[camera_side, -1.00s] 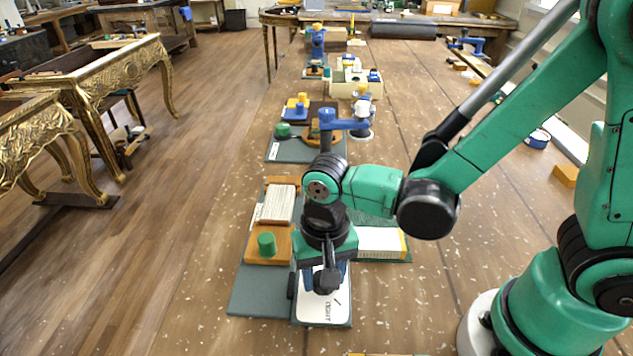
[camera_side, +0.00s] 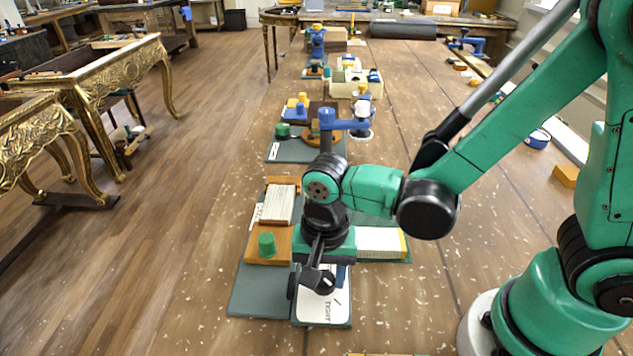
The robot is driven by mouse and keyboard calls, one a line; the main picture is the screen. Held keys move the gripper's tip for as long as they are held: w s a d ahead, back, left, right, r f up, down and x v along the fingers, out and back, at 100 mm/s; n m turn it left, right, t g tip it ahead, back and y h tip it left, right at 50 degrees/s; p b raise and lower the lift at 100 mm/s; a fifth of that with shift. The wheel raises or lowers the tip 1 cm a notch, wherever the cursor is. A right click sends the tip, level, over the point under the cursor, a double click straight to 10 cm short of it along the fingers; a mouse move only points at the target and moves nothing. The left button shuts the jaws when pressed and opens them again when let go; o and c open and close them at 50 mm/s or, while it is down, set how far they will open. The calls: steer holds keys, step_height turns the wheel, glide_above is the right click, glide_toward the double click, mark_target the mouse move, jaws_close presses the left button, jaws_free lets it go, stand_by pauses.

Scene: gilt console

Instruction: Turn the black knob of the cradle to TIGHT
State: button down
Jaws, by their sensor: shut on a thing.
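The cradle is a grey-green base (camera_side: 258,292) with orange wooden blocks, a pale ribbed block (camera_side: 278,205) and a green round piece (camera_side: 267,245). At its near right is a white plate (camera_side: 318,312) printed TIGHT, with a short dark mark beside the word. My gripper (camera_side: 322,284) points down over this plate and is shut on the black knob. The knob is mostly hidden by the gripper, so its pointing direction cannot be told. A small black part (camera_side: 292,287) shows at the plate's left edge; what it belongs to is unclear.
A white block with a yellow edge (camera_side: 382,243) lies right of my gripper.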

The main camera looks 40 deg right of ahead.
mark_target(324, 278)
steer(key=shift+c, duration=1.9)
jaws_free()
steer(key=shift+r, duration=0.1)
steer(key=shift+r, duration=2.7)
steer(key=w+d+r+n+t, duration=0.2)
steer(key=d+r+n+t, duration=0.4)
steer(key=d+n, duration=0.3)
steer(key=shift+d+t, duration=0.5)
steer(key=shift+d, duration=0.65)
